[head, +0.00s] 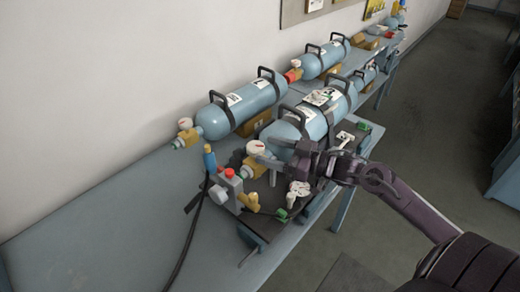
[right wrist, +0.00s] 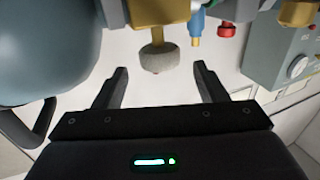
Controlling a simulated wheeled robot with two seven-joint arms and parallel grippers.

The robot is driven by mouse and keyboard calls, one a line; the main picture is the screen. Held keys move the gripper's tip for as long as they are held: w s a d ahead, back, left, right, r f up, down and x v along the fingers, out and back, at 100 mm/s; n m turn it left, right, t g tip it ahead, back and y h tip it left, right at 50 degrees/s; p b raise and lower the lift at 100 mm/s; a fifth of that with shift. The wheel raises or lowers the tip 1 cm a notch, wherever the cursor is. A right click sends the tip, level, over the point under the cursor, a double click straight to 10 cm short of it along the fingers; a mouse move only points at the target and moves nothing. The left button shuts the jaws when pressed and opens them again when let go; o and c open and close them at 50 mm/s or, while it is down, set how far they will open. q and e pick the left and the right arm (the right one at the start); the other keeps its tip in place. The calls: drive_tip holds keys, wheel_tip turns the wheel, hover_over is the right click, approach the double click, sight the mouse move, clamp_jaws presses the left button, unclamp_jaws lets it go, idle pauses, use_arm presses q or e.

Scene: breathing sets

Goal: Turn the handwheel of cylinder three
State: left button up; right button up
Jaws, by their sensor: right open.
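The near blue cylinder (head: 285,128) lies on its side in a dark set on the bench, strapped, with a brass valve (head: 258,165) at its left end. I cannot read which cylinder is number three. In the right wrist view a grey, rounded handwheel (right wrist: 158,58) hangs from a brass valve body (right wrist: 160,12). My right gripper (right wrist: 161,72) is open, its fingers on either side of the handwheel with gaps both sides. In the head view my right gripper (head: 292,168) is beside the valve end, partly hiding the set. My left gripper is out of view.
Another blue cylinder (head: 243,105) with black handles lies behind, and more sets stand farther along the bench (head: 110,225). A block with a red knob (head: 229,173) and a black hose stand left of the valve. The bench's left part is clear.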

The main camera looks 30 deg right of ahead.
sight(251, 142)
drive_tip(key=shift+s+d, duration=0.25)
drive_tip(key=shift+s, duration=0.1)
drive_tip(key=shift+a+f+m+t+h, duration=0.2)
drive_tip(key=shift+a+m+t+h, duration=0.4)
drive_tip(key=shift+a+t+h, duration=0.2)
drive_tip(key=shift+s+a+m+t+h+p, duration=0.1)
drive_tip(key=shift+a+m+t+h+p, duration=0.35)
drive_tip(key=shift+m+h, duration=0.4)
drive_tip(key=h, duration=0.1)
drive_tip(key=m+h, duration=0.1)
drive_tip(key=s+m+t+h, duration=0.1)
drive_tip(key=shift+a+r+h, duration=0.2)
drive_tip(key=shift+r+h, duration=0.05)
drive_tip(key=shift+h, duration=0.1)
drive_tip(key=shift+m+h, duration=0.55)
drive_tip(key=shift+h, duration=0.15)
drive_tip(key=w, duration=0.2)
drive_tip(key=w+p, duration=0.1)
drive_tip(key=w, duration=0.1)
drive_tip(key=w+p, duration=0.1)
drive_tip(key=w, duration=0.1)
drive_tip(key=shift+w+a+r, duration=0.1)
drive_tip(key=shift+a+r, duration=0.05)
drive_tip(key=shift+a, duration=0.15)
drive_tip(key=shift+w+a+p, duration=0.1)
drive_tip(key=shift+w+p, duration=0.3)
drive_tip(key=shift+w, duration=0.25)
drive_tip(key=shift+c, duration=0.4)
